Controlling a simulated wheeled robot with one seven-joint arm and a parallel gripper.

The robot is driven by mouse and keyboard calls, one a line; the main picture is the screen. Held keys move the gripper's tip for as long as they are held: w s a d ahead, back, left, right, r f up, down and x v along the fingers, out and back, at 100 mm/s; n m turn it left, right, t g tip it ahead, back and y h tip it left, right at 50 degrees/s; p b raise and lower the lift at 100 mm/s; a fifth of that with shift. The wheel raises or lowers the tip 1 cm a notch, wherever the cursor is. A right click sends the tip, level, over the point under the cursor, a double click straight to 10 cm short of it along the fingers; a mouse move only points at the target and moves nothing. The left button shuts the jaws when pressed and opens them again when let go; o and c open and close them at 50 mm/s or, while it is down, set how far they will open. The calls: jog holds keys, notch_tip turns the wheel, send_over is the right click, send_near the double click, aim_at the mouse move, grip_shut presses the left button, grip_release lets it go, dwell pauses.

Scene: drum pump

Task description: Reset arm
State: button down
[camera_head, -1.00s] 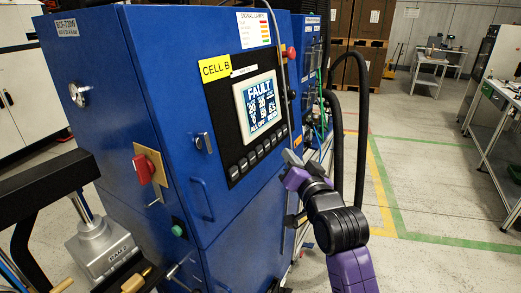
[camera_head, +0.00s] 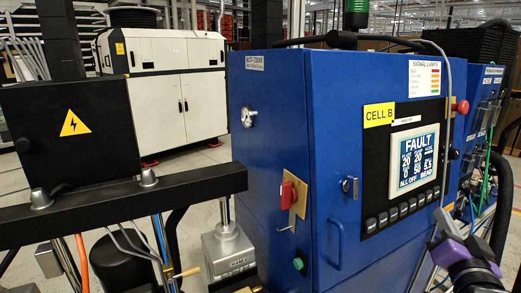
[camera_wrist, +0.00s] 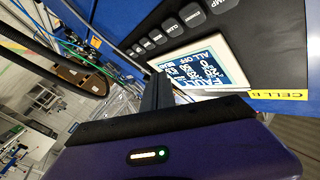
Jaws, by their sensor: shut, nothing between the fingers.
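My gripper (camera_head: 438,240) shows at the lower right of the head view, with my purple and black wrist partly cut off by the frame edge. It is in front of the blue cabinet (camera_head: 285,130), below the display (camera_head: 413,160) that reads FAULT. In the wrist view the dark fingers (camera_wrist: 157,92) are together and empty. They overlap the display (camera_wrist: 205,65) in the picture; the gap to the panel cannot be told.
A black beam (camera_head: 120,200) with a black warning box (camera_head: 70,130) stands at left. Black hoses (camera_head: 502,200) hang at the right.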

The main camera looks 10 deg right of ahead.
jog(key=s+a+f+n+y, duration=0.2)
jog(key=s+a+f, duration=0.4)
jog(key=s, duration=0.6)
jog(key=s+a+f+n+g+y, duration=0.1)
jog(key=s+a+f+n+y, duration=0.2)
jog(key=s+a+f, duration=0.3)
jog(key=s+a+f+n+g+y, duration=0.1)
jog(key=s+a+f+n+y, duration=0.2)
jog(key=s+a, duration=0.9)
jog(key=s+f+n, duration=0.2)
jog(key=s+f, duration=0.1)
jog(key=s, duration=0.4)
jog(key=shift+s+a+f, duration=0.35)
jog(key=shift+f, duration=0.05)
